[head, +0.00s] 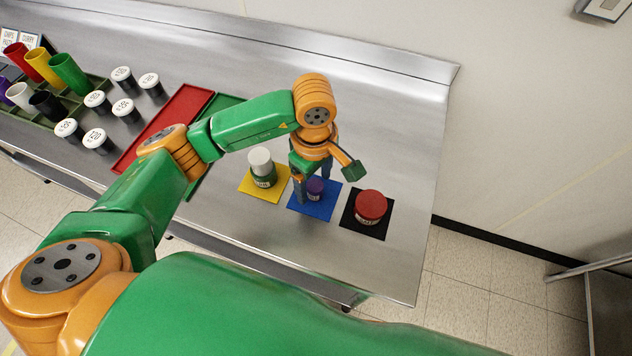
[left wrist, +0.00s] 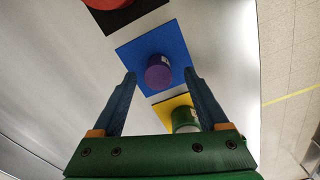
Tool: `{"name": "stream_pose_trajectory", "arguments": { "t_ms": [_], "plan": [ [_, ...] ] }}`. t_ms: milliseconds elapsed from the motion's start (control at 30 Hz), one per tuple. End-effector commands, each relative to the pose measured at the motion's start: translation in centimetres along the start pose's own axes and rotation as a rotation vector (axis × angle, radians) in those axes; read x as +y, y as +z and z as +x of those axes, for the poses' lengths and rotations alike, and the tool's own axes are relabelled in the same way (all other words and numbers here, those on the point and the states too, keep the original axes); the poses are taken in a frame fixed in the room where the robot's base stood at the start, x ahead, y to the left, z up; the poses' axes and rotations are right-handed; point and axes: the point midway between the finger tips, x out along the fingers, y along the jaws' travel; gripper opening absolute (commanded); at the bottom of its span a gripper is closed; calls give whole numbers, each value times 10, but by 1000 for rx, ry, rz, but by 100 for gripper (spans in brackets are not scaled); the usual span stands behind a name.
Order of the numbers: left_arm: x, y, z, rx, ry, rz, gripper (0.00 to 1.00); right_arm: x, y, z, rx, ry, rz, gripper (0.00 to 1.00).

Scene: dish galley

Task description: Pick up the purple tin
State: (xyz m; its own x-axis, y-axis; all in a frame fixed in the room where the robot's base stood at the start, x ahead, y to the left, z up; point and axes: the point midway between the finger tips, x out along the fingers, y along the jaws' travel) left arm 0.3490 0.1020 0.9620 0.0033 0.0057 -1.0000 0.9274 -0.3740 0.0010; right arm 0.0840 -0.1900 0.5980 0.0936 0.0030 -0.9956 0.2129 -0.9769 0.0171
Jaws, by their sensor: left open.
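The purple tin (head: 316,187) stands on a blue mat (head: 313,210) on the steel counter. It also shows in the left wrist view (left wrist: 158,72), ahead of and between the two fingers. My left gripper (left wrist: 160,75) is open and empty, with its fingers pointing down toward the tin. In the head view my left gripper (head: 312,192) is over the blue mat, and its fingers partly hide the tin. I cannot tell whether a finger touches the tin. My right gripper is not in view.
A green tin with a white lid (head: 261,163) stands on a yellow mat (head: 254,192), left of the blue one. A red-lidded tin (head: 371,206) is on a black mat (head: 366,232) to the right. Red tray (head: 160,128), labelled jars (head: 97,101) and cups (head: 68,73) are farther left.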

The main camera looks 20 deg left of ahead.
Motion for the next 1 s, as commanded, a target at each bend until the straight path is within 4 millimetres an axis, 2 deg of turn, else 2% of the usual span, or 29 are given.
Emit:
{"name": "stream_pose_trajectory", "arguments": {
  "t_ms": [33,167,367,633,667,1000],
  "plan": [
    [-1,1,5,-2,-7,-1,77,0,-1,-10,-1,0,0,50],
    [0,1,22,-2,-1,0,77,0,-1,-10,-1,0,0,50],
    [0,1,25,-3,2,0,77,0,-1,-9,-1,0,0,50],
    [0,1,24,-4,1,0,4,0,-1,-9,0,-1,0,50],
    [0,1,24,-4,1,0,0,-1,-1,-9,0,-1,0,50],
    [1,1,21,-4,4,1,0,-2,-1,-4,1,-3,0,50]
  ]
}}
